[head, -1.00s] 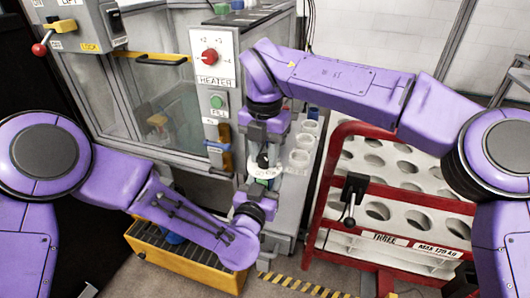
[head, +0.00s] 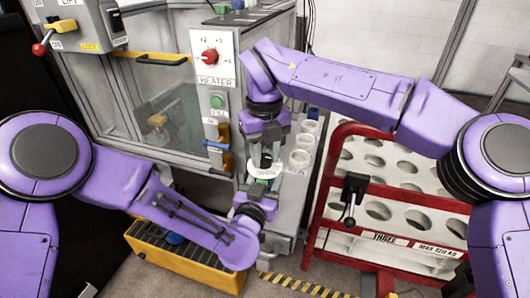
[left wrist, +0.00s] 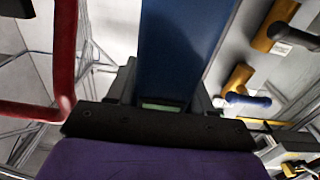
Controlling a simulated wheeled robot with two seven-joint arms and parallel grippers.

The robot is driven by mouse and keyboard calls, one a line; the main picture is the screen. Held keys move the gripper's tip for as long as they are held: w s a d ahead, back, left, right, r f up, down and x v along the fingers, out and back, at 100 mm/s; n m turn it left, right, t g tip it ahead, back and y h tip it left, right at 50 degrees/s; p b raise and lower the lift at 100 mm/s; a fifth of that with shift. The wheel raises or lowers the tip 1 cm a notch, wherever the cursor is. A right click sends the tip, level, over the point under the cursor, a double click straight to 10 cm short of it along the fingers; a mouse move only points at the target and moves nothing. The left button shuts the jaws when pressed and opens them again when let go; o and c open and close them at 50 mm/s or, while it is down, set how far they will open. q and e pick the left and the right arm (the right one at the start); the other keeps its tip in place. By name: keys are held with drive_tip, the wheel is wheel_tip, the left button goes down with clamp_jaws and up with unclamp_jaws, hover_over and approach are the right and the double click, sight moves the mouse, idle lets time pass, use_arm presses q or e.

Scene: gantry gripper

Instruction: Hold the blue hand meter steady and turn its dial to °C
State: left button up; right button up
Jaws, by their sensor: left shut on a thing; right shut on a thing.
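The blue hand meter (left wrist: 185,45) rises between the jaws of my left gripper (left wrist: 165,98) in the left wrist view, with a small greenish strip low on it. In the head view, my left gripper is mostly hidden at the end of the left arm, just below the right one. My right gripper (head: 265,153) points down from above and is shut on a dark knob at the meter's dial (head: 264,170). A pale round face shows around the knob. The dial's markings and pointer are too small and covered to read.
A heater panel (head: 211,58) with a red knob stands behind the grippers. White cups (head: 299,160) stand in a row close to their right. A red-framed rack (head: 325,190) is farther right. A yellow crate (head: 195,272) sits below the left arm.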

sight(265, 157)
drive_tip(key=shift+n, duration=0.4)
drive_tip(key=o, duration=1.1)
drive_tip(key=shift+c, duration=0.2)
wheel_tip(265, 157, up, 12)
use_arm(q)
drive_tip(key=o, duration=1.4)
drive_tip(key=v, duration=1.2)
